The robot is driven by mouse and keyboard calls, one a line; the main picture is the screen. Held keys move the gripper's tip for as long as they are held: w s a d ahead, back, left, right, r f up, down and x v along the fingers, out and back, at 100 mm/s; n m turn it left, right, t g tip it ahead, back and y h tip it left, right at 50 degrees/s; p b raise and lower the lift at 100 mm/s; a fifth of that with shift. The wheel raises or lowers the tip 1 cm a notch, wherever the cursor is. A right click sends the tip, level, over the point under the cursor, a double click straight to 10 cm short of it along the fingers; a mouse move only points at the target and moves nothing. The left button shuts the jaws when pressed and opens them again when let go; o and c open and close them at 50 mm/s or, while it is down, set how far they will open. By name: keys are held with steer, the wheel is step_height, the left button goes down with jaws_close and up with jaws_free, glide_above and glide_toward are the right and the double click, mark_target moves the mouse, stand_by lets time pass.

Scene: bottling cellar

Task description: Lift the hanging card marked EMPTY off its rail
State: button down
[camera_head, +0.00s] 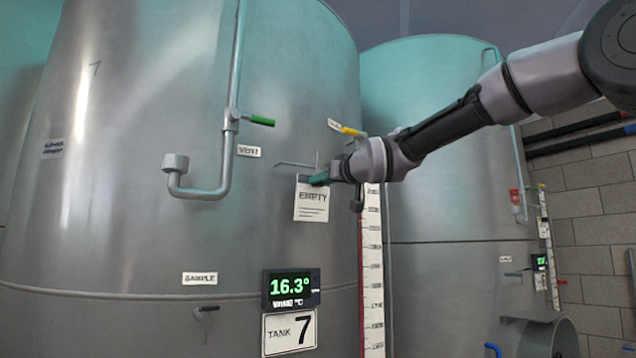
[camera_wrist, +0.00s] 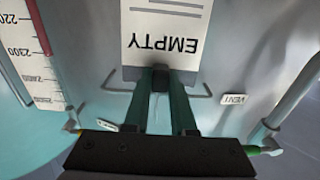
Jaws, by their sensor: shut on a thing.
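The white card marked EMPTY (camera_head: 311,204) hangs upright in front of the large steel tank, with a dark tab at its top edge. My gripper (camera_head: 318,180) reaches in from the right and is shut on this tab. In the wrist view the card (camera_wrist: 165,35) appears upside down, and the green fingers of my gripper (camera_wrist: 165,80) close on the dark tab (camera_wrist: 175,78). The thin rail (camera_head: 292,164) shows just above the card; its bent ends also show either side of the fingers in the wrist view (camera_wrist: 203,92). The fingers hide the rail's middle, so I cannot tell whether the card still bears on it.
A bent pipe (camera_head: 226,165) with a green-handled valve (camera_head: 258,120) stands left of the card. A yellow-handled valve (camera_head: 352,131) sits close above my gripper, and a level scale (camera_head: 372,270) runs down at right. A temperature display (camera_head: 291,288) and TANK 7 plate (camera_head: 289,333) are below.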

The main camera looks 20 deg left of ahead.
steer(key=v, duration=0.8)
stand_by(0.7)
steer(key=shift+d+r, duration=0.1)
stand_by(0.3)
